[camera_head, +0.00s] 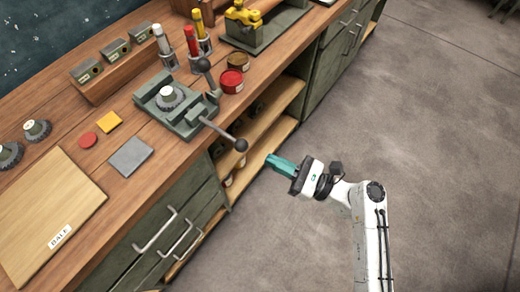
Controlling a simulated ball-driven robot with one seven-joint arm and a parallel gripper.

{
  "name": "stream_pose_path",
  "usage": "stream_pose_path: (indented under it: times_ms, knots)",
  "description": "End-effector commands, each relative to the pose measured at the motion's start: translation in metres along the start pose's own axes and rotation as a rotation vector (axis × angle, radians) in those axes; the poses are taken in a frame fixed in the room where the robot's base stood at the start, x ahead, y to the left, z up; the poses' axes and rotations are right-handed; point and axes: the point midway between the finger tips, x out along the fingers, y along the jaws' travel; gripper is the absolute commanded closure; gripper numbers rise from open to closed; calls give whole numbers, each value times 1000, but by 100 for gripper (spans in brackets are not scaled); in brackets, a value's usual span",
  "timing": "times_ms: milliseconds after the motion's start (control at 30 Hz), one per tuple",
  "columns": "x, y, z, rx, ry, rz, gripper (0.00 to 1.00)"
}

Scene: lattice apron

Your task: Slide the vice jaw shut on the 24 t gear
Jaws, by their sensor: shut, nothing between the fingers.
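A grey-green vice (180,118) stands on the wooden workbench, with a long bar handle (222,133) ending in dark knobs over the bench's front edge. A gear (169,96) with a pale hub sits in the vice between its jaws; I cannot tell whether the moving jaw touches it. Its tooth count is too small to read. My gripper (271,159), with teal fingers, is shut and empty. It is in front of the bench, right of the handle's near knob and apart from it.
Two more gears (37,129) stand at the left near a board labelled BALE (55,215). A grey plate (131,156), yellow square (109,122) and red disc (88,140) lie left of the vice. Red (231,81) and brown tins stand right. The floor (430,130) is clear.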

Motion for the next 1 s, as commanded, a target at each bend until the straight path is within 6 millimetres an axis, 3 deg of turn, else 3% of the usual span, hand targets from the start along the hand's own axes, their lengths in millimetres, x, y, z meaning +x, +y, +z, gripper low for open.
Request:
stream_pose_path:
  times_ms: [100,300,767,1000]
  knots:
    - [21,0,2,0,0,3,100]
    - [42,0,1,-1,0,2,100]
    - [48,0,0,-1,0,1,100]
    - [71,-4,-5,-2,0,3,100]
